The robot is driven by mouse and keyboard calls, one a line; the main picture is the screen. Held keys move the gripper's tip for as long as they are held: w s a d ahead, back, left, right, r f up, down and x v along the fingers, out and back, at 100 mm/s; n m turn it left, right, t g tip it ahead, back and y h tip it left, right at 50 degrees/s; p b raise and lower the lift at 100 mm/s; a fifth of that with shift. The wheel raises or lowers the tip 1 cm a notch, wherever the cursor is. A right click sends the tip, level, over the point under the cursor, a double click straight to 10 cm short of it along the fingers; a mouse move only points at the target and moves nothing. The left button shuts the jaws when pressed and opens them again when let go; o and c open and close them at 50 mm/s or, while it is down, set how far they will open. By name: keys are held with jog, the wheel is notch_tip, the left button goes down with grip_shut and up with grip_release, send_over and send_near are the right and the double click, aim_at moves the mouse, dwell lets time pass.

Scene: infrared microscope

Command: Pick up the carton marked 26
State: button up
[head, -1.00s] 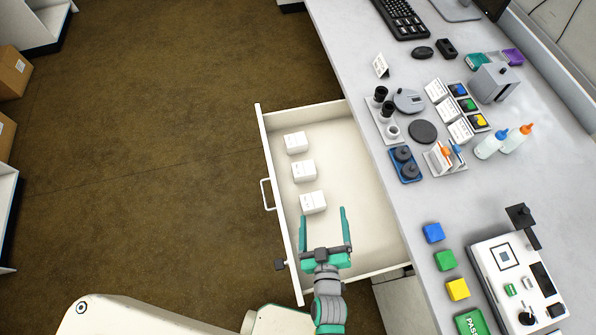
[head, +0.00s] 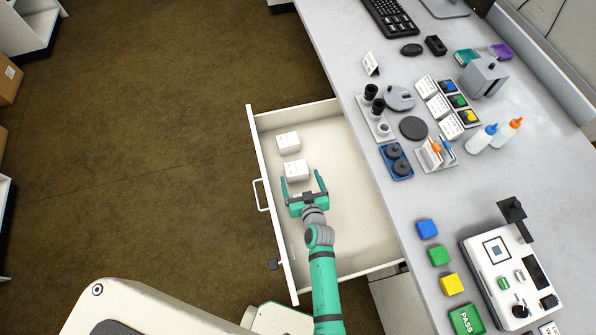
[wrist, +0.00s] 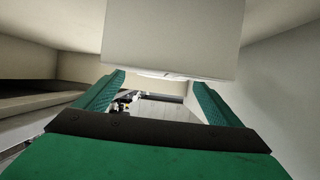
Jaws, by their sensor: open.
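Two white cartons lie in the open drawer (head: 345,225) in the head view: a far one (head: 288,142) and a nearer one (head: 297,170). The print on them is too small to read, so I cannot tell which is marked 26. The third carton's earlier spot is covered by my gripper. My gripper (head: 302,177) is open over the drawer, its fingertips either side of the nearer visible carton's front end in the picture. In the wrist view a blank pale carton (wrist: 175,38) fills the top middle, beyond the green fingers. I cannot tell which carton it is, or whether the fingers touch it.
The drawer's front wall (head: 271,205) stands close on the left of my gripper. The grey bench (head: 400,190) rises on the right, with blue, green and yellow blocks near its edge. The drawer floor right of the cartons is clear.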

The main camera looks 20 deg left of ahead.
aim_at(298, 173)
jog(key=shift+x, duration=3.05)
jog(key=shift+s+a, duration=0.1)
jog(key=shift+a, duration=0.05)
jog(key=c, duration=1.2)
